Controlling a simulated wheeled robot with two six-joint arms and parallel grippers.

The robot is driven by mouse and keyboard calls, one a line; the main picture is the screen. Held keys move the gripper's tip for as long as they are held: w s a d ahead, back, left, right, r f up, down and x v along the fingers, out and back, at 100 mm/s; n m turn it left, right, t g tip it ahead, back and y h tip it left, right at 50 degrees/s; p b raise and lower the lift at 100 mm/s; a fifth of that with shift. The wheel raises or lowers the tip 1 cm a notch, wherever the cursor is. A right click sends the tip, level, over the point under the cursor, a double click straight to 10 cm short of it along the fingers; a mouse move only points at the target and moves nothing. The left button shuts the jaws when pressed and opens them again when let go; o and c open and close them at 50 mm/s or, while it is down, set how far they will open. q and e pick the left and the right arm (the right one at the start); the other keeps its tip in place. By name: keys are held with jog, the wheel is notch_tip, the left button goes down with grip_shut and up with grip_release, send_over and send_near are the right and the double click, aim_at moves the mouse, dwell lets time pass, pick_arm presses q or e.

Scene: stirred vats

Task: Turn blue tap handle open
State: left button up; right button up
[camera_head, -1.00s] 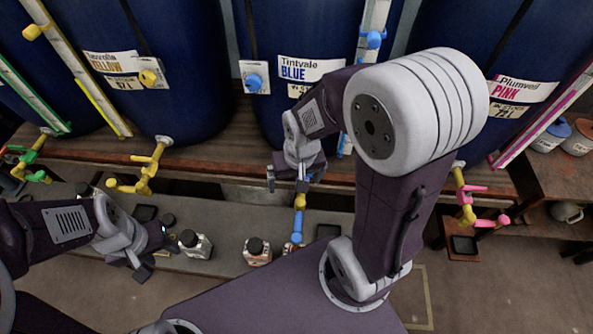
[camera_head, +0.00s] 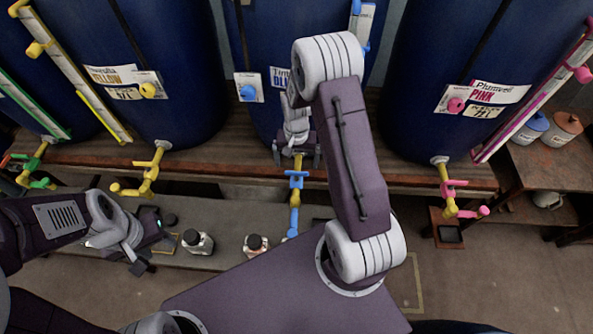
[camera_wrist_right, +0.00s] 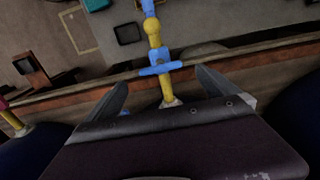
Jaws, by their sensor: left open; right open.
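The blue tap handle (camera_head: 296,174) is a small blue crossbar on a yellow tap pipe below the middle vat. It also shows in the right wrist view (camera_wrist_right: 160,69), lying crosswise over the pipe. My right gripper (camera_head: 297,160) is open just behind the handle in the head view. In the right wrist view its two fingers (camera_wrist_right: 160,80) stand on either side of the yellow pipe, apart from it, with the handle close to the fingertips. The tap's blue spout end (camera_head: 293,222) points down and forward. My left gripper (camera_head: 145,258) is open and empty at the left, over the low grey bench.
Bottles (camera_head: 197,242) stand on the low bench (camera_head: 225,215). A yellow tap (camera_head: 150,175) is at the left and a pink-handled tap (camera_head: 450,190) at the right. The wooden shelf edge (camera_head: 220,168) runs behind the taps.

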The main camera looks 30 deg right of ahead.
aim_at(297, 172)
notch_tip(297, 172, down, 7)
jog(key=shift+f, duration=0.1)
jog(key=c, duration=1.4)
